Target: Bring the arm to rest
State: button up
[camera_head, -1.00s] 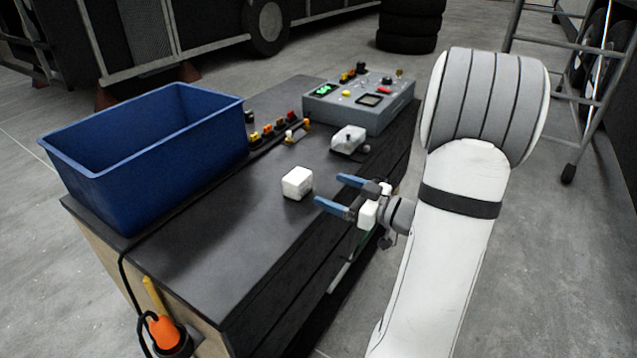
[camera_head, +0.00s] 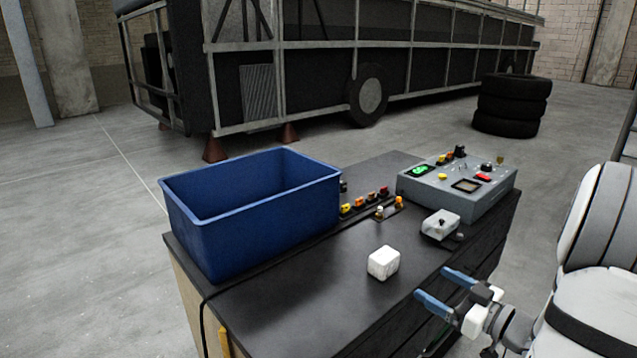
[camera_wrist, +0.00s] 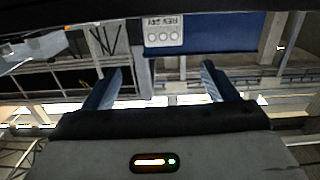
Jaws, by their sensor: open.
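My gripper (camera_head: 440,289) is at the right of the head view, its two blue fingers spread and pointing left over the near right edge of the dark workbench (camera_head: 290,310). Nothing is between the fingers. A white block (camera_head: 384,262) lies on the bench top to the left of the fingers, apart from them. In the wrist view the fingers of my gripper (camera_wrist: 163,85) also stand apart and empty. My white arm fills the right edge of the head view.
A blue bin (camera_head: 255,225) stands at the bench's left. A grey control box (camera_head: 458,200), a small grey-white device (camera_head: 440,224) and a row of coloured connectors (camera_head: 368,200) are at the back. Stacked tyres (camera_head: 511,105) and a bus frame (camera_head: 330,60) stand beyond on open floor.

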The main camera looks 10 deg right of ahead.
jog(key=w+r+m+g+h+p, duration=0.35)
jog(key=w+r+h+p, duration=0.2)
jog(key=r+h, duration=0.4)
jog(key=s+a+r+m+g+p, duration=0.3)
jog(key=s+a+g+p, duration=0.3)
jog(key=s+a, duration=1.1)
jog(key=s+g, duration=0.2)
jog(key=g, duration=0.1)
jog(key=shift+s, duration=0.3)
jog(key=shift+a, duration=0.1)
